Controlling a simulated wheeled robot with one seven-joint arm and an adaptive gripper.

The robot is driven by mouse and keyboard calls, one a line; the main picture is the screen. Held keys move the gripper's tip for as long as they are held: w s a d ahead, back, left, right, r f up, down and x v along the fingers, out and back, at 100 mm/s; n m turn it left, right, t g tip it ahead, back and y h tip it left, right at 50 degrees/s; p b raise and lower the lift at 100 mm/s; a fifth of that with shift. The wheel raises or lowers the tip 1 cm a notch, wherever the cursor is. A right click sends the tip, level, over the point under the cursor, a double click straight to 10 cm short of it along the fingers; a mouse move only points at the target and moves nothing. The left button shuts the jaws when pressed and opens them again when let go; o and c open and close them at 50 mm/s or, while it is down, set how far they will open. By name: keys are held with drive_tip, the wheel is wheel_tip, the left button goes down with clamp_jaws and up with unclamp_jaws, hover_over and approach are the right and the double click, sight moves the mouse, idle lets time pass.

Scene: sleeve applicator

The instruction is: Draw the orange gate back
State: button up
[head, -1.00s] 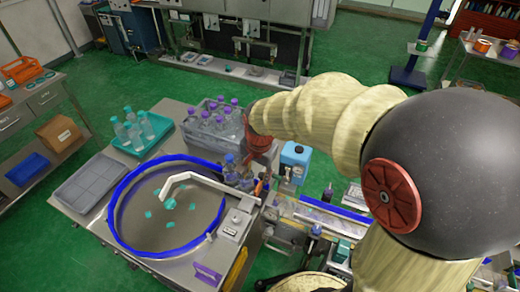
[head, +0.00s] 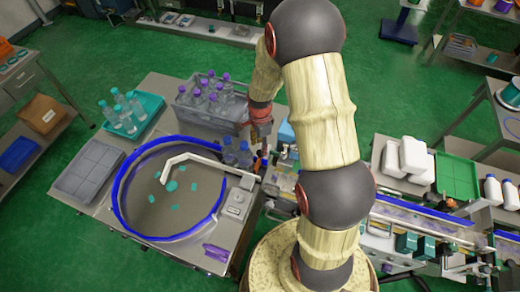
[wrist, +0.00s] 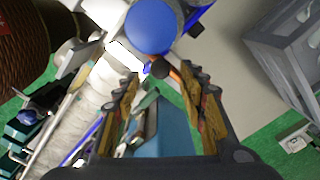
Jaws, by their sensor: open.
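In the wrist view, a thin orange strip (wrist: 177,74), which may be the gate, lies beyond and between my fingertips, beside a black knob (wrist: 160,68). Only a short piece of it shows. My gripper (wrist: 160,92) is open, with a finger on each side and nothing clearly held between them. In the head view my gripper (head: 261,128) points down by the right end of the grey bottle crate, above the start of the conveyor. My arm hides part of that area, and I cannot clearly make out the gate there. I cannot tell whether the fingers touch it.
A blue-rimmed round table (head: 118,200) with a white curved guide (head: 195,160) stands to the left. A blue round top (wrist: 150,25) is near the fingertips. The conveyor (head: 420,222) runs right.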

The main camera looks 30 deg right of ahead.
sight(260, 152)
drive_tip(key=shift+f, duration=1.8)
drive_tip(key=shift+c, duration=0.5)
clamp_jaws()
